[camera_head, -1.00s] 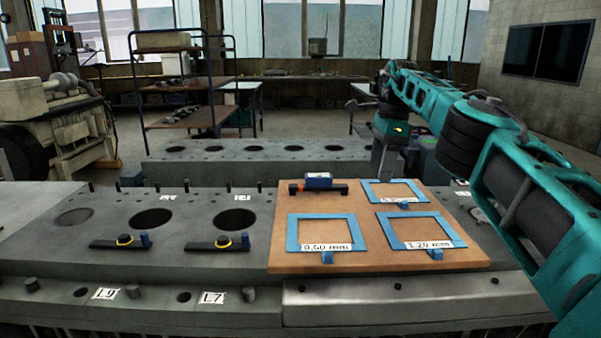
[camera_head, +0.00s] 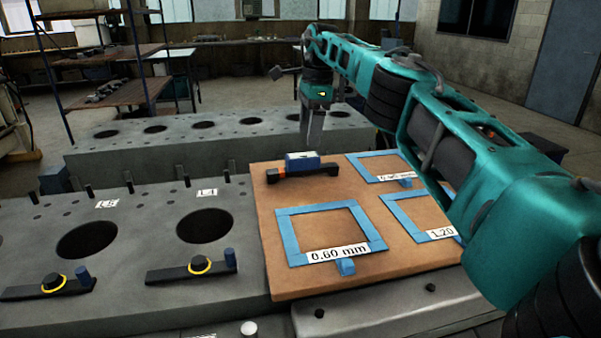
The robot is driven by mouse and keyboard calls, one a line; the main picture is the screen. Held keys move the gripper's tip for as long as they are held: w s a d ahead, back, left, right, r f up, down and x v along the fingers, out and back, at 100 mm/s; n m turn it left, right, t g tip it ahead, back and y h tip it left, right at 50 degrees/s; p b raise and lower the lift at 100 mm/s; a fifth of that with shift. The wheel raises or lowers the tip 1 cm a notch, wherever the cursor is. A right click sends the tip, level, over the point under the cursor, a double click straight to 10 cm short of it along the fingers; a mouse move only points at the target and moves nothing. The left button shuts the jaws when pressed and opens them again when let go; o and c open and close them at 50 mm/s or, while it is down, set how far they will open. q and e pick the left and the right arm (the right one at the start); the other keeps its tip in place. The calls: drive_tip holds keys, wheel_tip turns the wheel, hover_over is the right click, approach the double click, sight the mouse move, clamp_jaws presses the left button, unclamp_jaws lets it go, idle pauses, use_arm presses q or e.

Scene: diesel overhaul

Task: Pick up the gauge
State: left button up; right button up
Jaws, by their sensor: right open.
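The gauge appears to be the black bar with a blue box on top and a red-orange mark (camera_head: 303,166). It lies at the back left of a brown board (camera_head: 275,225) and nothing holds it. My right gripper (camera_head: 312,138) points down behind the gauge, slightly to its right in the picture. It is apart from the gauge and empty as far as I see, open, with its fingers seen nearly edge-on. My left gripper is out of view.
Blue frames labelled 0.60 mm (camera_head: 289,240), 1.20 (camera_head: 405,218) and a third (camera_head: 365,167) sit on the board; my right arm partly hides the right ones. Black bars with yellow rings (camera_head: 190,270) lie on the grey block (camera_head: 150,235), near open bores and upright studs.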

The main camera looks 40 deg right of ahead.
sight(303, 155)
drive_tip(key=f, duration=0.3)
drive_tip(key=f+b, duration=0.1)
drive_tip(key=f, duration=0.2)
drive_tip(key=w+a+f, duration=0.1)
drive_tip(key=f, duration=0.1)
drive_tip(key=shift+a+f, duration=0.1)
drive_tip(key=shift+f, duration=0.3)
drive_tip(key=shift+c, duration=0.2)
drive_tip(key=shift+w+r, duration=0.1)
drive_tip(key=shift+r, duration=0.05)
drive_tip(key=c, duration=1)
